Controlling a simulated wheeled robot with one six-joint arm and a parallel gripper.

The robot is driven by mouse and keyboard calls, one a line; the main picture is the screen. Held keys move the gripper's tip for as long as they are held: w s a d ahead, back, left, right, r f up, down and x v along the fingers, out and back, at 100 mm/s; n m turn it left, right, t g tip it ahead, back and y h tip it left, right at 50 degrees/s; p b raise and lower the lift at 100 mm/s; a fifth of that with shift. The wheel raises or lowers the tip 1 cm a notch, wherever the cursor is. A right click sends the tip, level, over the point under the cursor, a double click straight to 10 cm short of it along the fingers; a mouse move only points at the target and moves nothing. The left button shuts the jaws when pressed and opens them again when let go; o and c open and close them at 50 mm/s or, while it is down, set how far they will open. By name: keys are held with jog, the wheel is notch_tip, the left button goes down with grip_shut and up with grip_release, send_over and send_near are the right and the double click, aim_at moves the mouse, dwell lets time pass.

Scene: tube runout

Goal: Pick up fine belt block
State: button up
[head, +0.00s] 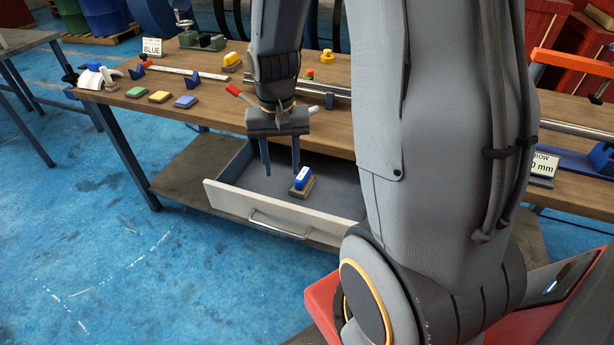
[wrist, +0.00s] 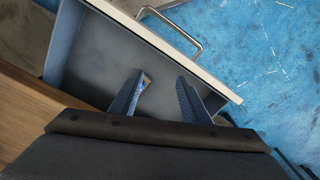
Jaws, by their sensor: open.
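A blue block with a white label and a tan base (head: 302,181) lies in the open drawer under the bench. A yellow block with a tan base (head: 232,62) stands on the bench top. No readable mark tells which is the fine belt block. My gripper (head: 281,170) is open and empty, pointing down over the drawer, left of the blue block in the head view. In the wrist view my gripper (wrist: 161,77) shows both fingers apart. A small bit of the blue block (wrist: 147,79) shows beside the left finger, which hides most of it.
The drawer (head: 262,213) is pulled out, with a white front and metal handle (head: 280,226). Its floor is otherwise bare.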

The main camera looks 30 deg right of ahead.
aim_at(303, 173)
jog(key=w+d+f+m+p, duration=0.1)
jog(key=w+d, duration=0.1)
jog(key=d, duration=0.1)
jog(key=w+d+f+m+p, duration=0.1)
jog(key=w+d+f+m, duration=0.1)
jog(key=d, duration=0.1)
jog(key=w+d+f+m+p, duration=0.1)
jog(key=w+d+m, duration=0.1)
jog(key=shift+d+f+p, duration=0.35)
jog(key=shift+d+p, duration=0.05)
jog(key=shift+w+d+f+m, duration=0.1)
jog(key=shift+d+f+m, duration=0.15)
jog(key=shift+m, duration=0.05)
notch_tip(303, 173, down, 2)
jog(key=shift+f+p, duration=0.1)
jog(key=shift+p, duration=0.2)
jog(key=shift+s+f+p, duration=0.15)
jog(key=shift+f+p, duration=0.4)
jog(key=shift+f, duration=0.85)
jog(key=shift+s+f+p, duration=0.1)
jog(key=shift+f+p, duration=0.4)
jog(key=shift+f, duration=0.9)
grip_shut()
